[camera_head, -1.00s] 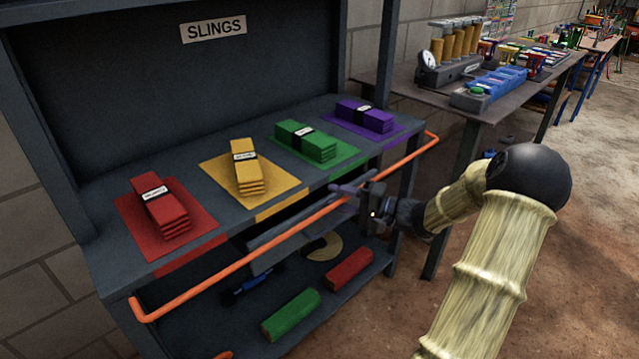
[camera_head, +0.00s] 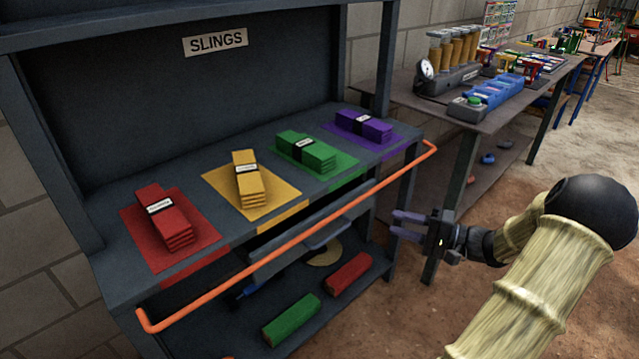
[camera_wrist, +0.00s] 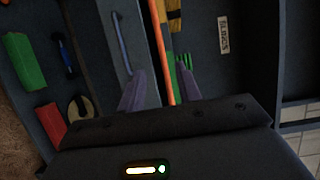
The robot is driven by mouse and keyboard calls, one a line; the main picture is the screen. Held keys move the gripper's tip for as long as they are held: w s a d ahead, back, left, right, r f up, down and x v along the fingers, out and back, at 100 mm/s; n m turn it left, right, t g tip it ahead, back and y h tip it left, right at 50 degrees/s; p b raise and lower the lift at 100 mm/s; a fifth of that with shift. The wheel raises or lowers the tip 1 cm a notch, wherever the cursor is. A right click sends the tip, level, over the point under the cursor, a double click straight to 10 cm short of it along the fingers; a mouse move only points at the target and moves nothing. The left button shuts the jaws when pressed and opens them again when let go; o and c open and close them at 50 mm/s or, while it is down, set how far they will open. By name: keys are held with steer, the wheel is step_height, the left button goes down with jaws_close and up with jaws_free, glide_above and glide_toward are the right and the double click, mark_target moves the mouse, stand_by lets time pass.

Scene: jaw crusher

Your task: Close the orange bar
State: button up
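The orange bar (camera_head: 290,236) runs along the front of the grey sling shelf, with both ends bent in toward the shelf's sides. It stands a little out from the tabletop edge. My gripper (camera_head: 395,223) is to the right of the bar, clear of it and empty, with its two purple fingers pointing toward the shelf. In the wrist view the fingers (camera_wrist: 158,84) are spread apart, and the bar (camera_wrist: 160,45) shows beyond the gap between them.
The shelf top (camera_head: 115,262) carries red, yellow, green and purple sling stacks on coloured mats. Below lie a green roll (camera_head: 291,319) and a red roll (camera_head: 349,274). A workbench (camera_head: 405,94) stands behind at right. Bare floor lies right of the shelf.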

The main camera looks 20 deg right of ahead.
steer(key=s+a+r+n+g+h+p, duration=0.1)
steer(key=a+r+n+g+p, duration=0.15)
steer(key=a+g+p, duration=0.45)
steer(key=s+a+r+n+g+h+p, duration=0.15)
steer(key=a+r+g+p, duration=0.35)
steer(key=a, duration=0.5)
steer(key=s+a+r+n+h+p, duration=0.2)
steer(key=a+r+h+p, duration=0.1)
steer(key=r+p, duration=0.4)
steer(key=s+a+r+n+h+p, duration=0.2)
steer(key=s+a+r+h+p, duration=0.1)
steer(key=r+p, duration=0.5)
steer(key=shift+s+a+h+p, duration=0.15)
steer(key=shift+a+h+p, duration=0.55)
steer(key=shift+h, duration=0.65)
step_height(320, 180, up, 6)
steer(key=a+n+t+p, duration=0.1)
steer(key=a+p, duration=0.1)
steer(key=p, duration=0.2)
steer(key=shift+f+n+h, duration=0.2)
steer(key=shift+n+h, duration=0.1)
steer(key=shift+h, duration=0.1)
